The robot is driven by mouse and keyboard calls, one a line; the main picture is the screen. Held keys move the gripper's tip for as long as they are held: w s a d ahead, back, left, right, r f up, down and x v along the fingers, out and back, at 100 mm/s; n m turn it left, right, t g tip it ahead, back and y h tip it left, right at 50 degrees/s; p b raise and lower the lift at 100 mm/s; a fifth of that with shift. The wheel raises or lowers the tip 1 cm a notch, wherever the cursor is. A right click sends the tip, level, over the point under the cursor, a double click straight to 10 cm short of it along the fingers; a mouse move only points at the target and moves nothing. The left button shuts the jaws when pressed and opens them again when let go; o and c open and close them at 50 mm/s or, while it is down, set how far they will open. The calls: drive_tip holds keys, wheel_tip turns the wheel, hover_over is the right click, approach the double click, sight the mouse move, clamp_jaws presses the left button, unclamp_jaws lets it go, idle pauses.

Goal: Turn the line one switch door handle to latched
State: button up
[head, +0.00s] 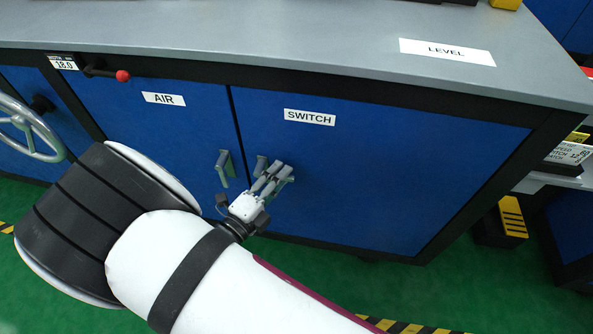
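The blue door labelled SWITCH (390,170) is closed flush in the cabinet front. Its grey handle (262,163) sits near the door's left edge, below the label. My gripper (273,174) is right at this handle, with its fingers over or around it. The fingers hide most of the handle, so its exact angle and whether the fingers press on it are unclear. The gap between the fingertips is too small to judge.
The neighbouring AIR door (150,120) has its own grey handle (225,165), hanging down, just left of my gripper. A red-knobbed lever (122,76) and a handwheel (28,128) are at left. The grey countertop (300,35) overhangs above. Green floor lies below.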

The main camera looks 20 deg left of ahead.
drive_tip(key=shift+w+d, duration=0.1)
drive_tip(key=shift+w, duration=0.35)
drive_tip(key=shift+c, duration=0.3)
clamp_jaws()
